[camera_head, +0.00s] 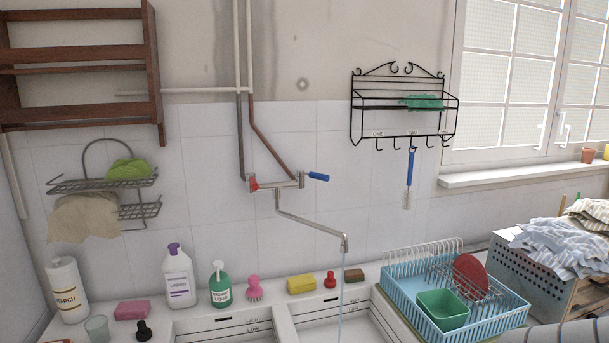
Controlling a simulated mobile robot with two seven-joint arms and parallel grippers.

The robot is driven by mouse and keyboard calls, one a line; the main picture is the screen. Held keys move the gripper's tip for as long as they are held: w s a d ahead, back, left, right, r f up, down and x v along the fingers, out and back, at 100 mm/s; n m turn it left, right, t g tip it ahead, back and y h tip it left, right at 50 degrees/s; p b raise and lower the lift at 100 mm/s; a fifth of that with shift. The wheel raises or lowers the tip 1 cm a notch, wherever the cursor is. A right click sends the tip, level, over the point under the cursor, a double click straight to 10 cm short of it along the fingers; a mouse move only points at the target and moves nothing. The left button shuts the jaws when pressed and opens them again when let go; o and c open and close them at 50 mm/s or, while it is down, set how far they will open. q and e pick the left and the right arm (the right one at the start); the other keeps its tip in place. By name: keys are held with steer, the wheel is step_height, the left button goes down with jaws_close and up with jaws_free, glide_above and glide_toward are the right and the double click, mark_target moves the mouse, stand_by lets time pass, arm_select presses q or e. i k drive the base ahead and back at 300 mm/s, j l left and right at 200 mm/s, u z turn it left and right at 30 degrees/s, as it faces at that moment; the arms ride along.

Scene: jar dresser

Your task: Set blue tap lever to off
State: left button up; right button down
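The wall tap (276,186) is mounted on the white tiles in the middle of the view. Its blue lever (319,177) is at the right end and points out to the right, close to level. Its red lever (254,184) is at the left end and stands close to upright. The long spout (312,224) slopes down to the right, and a thin stream of water (341,290) runs from its tip into the sink (362,325). Neither of my grippers is in view.
A blue dish rack (500,312) with a green tub and red dish stands right of the sink. Bottles (178,278), sponges (301,284) and brushes line the sink's back edge. A wire shelf (405,106) with a hanging blue brush (410,170) is right of the tap. Space around the blue lever looks clear.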

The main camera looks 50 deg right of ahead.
mark_target(299, 171)
steer(key=z, duration=1.65)
